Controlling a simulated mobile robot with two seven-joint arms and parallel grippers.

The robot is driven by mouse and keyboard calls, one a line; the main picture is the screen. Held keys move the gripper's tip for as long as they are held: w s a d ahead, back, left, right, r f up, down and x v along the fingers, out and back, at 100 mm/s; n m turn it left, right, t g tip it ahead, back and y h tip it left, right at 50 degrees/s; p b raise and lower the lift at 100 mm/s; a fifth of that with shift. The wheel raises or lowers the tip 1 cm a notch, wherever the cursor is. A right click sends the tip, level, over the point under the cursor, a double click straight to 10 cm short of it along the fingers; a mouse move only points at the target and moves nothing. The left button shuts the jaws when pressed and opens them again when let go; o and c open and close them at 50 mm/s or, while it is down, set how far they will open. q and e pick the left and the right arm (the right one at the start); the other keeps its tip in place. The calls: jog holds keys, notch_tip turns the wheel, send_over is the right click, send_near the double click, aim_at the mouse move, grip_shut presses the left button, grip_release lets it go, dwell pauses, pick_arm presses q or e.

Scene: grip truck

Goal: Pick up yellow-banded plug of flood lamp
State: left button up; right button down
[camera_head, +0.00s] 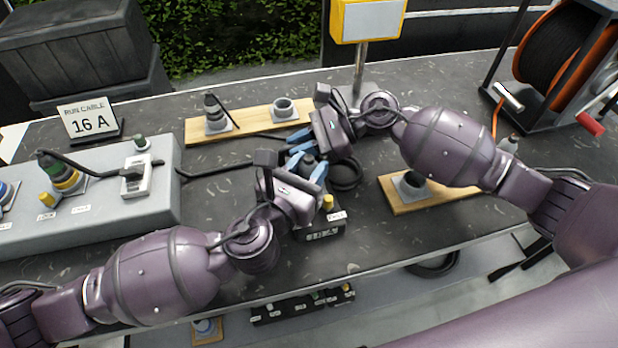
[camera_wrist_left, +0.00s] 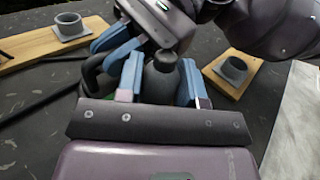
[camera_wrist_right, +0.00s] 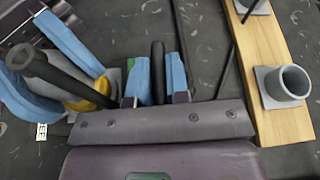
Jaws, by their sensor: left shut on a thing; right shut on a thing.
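A dark grey plug (camera_head: 309,161) stands between the blue fingers of my left gripper (camera_head: 306,172), which is shut on it. In the left wrist view the plug (camera_wrist_left: 161,82) shows between the fingers (camera_wrist_left: 160,88). In the right wrist view the plug (camera_wrist_right: 50,72) has a black cable end and yellow (camera_wrist_right: 93,102) at its lower end. My right gripper (camera_head: 299,142) is just behind the left one, shut on a black cable (camera_wrist_right: 157,70). The yellow flood lamp (camera_head: 368,20) stands on a post at the back. The plug's underside is hidden.
A black labelled box (camera_head: 322,234) sits under my left gripper. Wooden boards with grey sockets lie behind (camera_head: 255,122) and to the right (camera_head: 440,200). A grey distribution box (camera_head: 120,215) is at left, a cable reel (camera_head: 560,55) at back right. Cable loops lie near the grippers.

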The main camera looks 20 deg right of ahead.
pick_arm(q)
jog(key=shift+r, duration=5.05)
pick_arm(e)
jog(key=c, duration=1)
grip_release()
